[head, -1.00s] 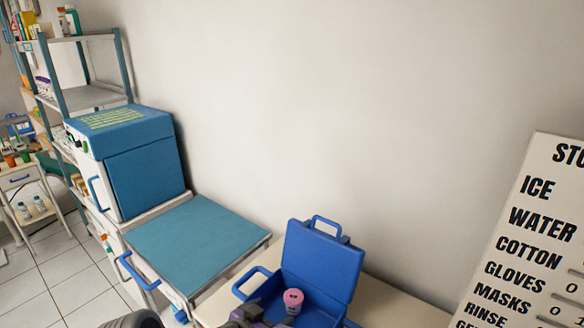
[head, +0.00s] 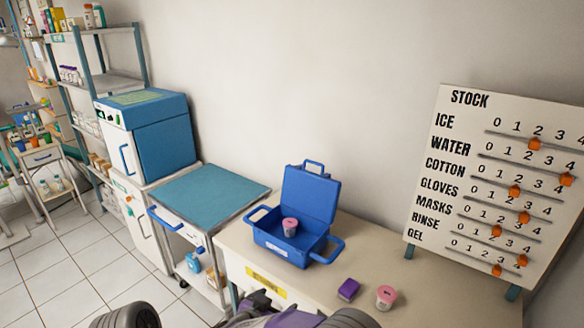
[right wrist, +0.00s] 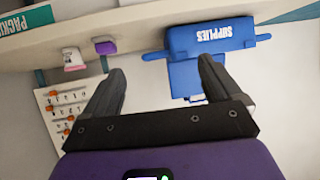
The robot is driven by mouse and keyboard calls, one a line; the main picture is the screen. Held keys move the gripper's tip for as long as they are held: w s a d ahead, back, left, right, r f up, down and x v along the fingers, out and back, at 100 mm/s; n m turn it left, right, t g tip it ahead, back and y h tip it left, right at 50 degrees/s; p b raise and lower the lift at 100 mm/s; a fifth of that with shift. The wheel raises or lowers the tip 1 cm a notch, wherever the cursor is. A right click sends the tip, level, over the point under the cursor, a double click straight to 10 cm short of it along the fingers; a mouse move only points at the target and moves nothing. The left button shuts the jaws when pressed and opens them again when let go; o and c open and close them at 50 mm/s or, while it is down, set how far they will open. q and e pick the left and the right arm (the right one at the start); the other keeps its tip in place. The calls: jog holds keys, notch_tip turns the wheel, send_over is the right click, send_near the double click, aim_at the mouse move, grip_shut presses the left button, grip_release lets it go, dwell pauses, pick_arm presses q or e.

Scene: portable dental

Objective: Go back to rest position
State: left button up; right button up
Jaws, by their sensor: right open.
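My right gripper (head: 257,299) shows at the bottom edge of the head view, in front of the table and apart from the blue case. In the right wrist view its two dark fingers (right wrist: 160,65) are spread, with nothing between them. The open blue case (head: 283,247) stands on the table with its lid up. A pink-lidded jar (head: 290,227) is inside it. The case, marked SUPPLIES, appears upside down in the right wrist view (right wrist: 222,36). My left gripper is not in view.
A purple block (head: 348,289) and another pink-lidded jar (head: 386,297) stand on the beige table (head: 440,290), right of the case. A stock board (head: 450,150) with orange sliders stands behind at right. A teal-topped cart (head: 210,195) and blue-and-white cabinet (head: 165,140) are left.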

jog(key=d+f+n+g+y, duration=0.1)
jog(key=d+f+y, duration=0.1)
jog(key=d+f, duration=0.55)
jog(key=d+f+n+g+y, duration=0.1)
jog(key=d+f+n+y, duration=0.2)
jog(key=f, duration=0.7)
jog(key=s+d+f+g+y, duration=0.2)
jog(key=s+f+g, duration=0.2)
jog(key=s, duration=0.8)
jog(key=s+d+f+g+y, duration=0.1)
jog(key=s+f+g+y, duration=0.2)
jog(key=s, duration=0.9)
notch_tip(320, 180, down, 2)
jog(key=shift+d+f+m+g+p, duration=0.2)
jog(key=shift+d+m+g+p, duration=0.25)
jog(key=shift+g, duration=0.35)
